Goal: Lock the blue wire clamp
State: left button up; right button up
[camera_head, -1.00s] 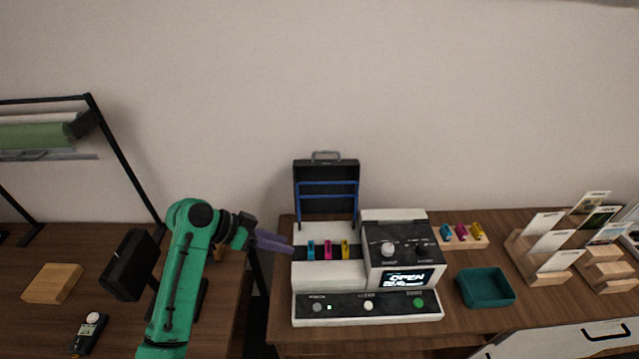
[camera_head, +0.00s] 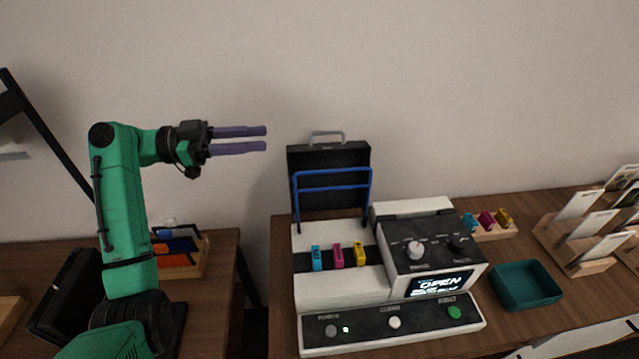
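A white machine with black panels (camera_head: 390,330) stands on the table, its black lid (camera_head: 330,160) raised at the back with a grey handle on top. A blue wire clamp (camera_head: 332,188) stands upright in front of the lid. Blue, pink and yellow pieces (camera_head: 337,255) sit in a row on the black strip below it. The screen (camera_head: 438,285) reads "OPEN". My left gripper (camera_head: 266,140) is up to the left of the lid, apart from the clamp. Its two purple fingers are spread, with nothing between them. My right gripper is not in view.
A teal bin (camera_head: 525,286) and a wooden holder (camera_head: 494,232) with blue, pink and yellow pieces stand right of the machine. Wooden card racks (camera_head: 580,262) are at far right. A wooden tray (camera_head: 192,262) lies on the left table, across a gap.

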pick_arm(q)
notch_tip(320, 180, down, 6)
jog(key=b, duration=0.8)
send_near(324, 171)
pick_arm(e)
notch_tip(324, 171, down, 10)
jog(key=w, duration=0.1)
pick_arm(q)
jog(key=d+p, duration=0.1)
jog(key=d, duration=0.2)
jog(key=w+d+p, duration=0.1)
jog(key=d+p, duration=0.1)
jog(key=d, duration=0.1)
jog(key=d+p, duration=0.1)
jog(key=d, duration=0.1)
jog(key=shift+w+d+p, duration=0.35)
jog(key=shift+w+d, duration=0.05)
jog(key=shift+w+d+f, duration=0.15)
jog(key=shift+d+f, duration=0.1)
jog(key=shift+d, duration=0.25)
grip_shut()
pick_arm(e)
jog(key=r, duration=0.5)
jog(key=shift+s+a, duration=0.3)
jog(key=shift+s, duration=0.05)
pick_arm(q)
jog(key=shift+r, duration=0.1)
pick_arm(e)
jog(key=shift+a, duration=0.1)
